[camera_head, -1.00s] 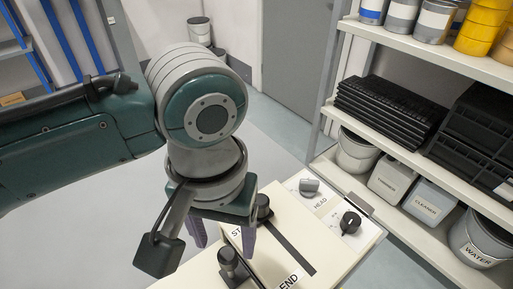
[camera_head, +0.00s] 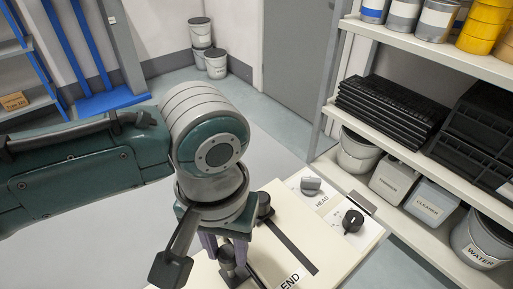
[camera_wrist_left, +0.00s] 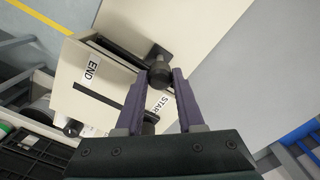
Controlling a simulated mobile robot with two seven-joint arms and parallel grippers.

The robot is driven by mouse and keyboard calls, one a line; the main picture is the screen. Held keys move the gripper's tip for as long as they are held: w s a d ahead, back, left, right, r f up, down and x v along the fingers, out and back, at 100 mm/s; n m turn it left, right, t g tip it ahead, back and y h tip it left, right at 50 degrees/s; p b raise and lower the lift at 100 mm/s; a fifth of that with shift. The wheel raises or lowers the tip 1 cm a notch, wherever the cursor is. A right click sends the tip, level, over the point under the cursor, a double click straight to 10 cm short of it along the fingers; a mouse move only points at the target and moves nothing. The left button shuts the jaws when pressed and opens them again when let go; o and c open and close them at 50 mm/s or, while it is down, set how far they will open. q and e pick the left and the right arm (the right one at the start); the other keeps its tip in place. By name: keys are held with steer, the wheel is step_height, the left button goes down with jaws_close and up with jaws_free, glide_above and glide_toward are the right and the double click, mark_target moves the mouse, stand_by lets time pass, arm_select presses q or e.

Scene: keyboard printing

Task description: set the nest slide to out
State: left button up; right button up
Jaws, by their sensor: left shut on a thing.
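A cream machine top (camera_head: 318,243) carries a dark slot (camera_head: 288,244) with a black knob (camera_head: 264,205) at its far end and an END label (camera_head: 291,277) at its near end. A second black knob stands left of that slot; it shows in the left wrist view (camera_wrist_left: 160,74) at one end of another dark slot. My left gripper (camera_head: 225,255) points down and is shut on this second knob, with its purple fingers on either side in the left wrist view (camera_wrist_left: 162,82). No nest label is readable. A START label (camera_wrist_left: 160,103) is partly hidden by a finger.
A HEAD panel with a grey dial (camera_head: 311,185) and a black dial (camera_head: 352,221) sits at the machine's far right. A shelf (camera_head: 375,143) with black trays, tins and buckets stands to the right. The floor left of the machine is clear.

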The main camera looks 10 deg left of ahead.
arm_select(q)
jaws_close()
stand_by(0.8)
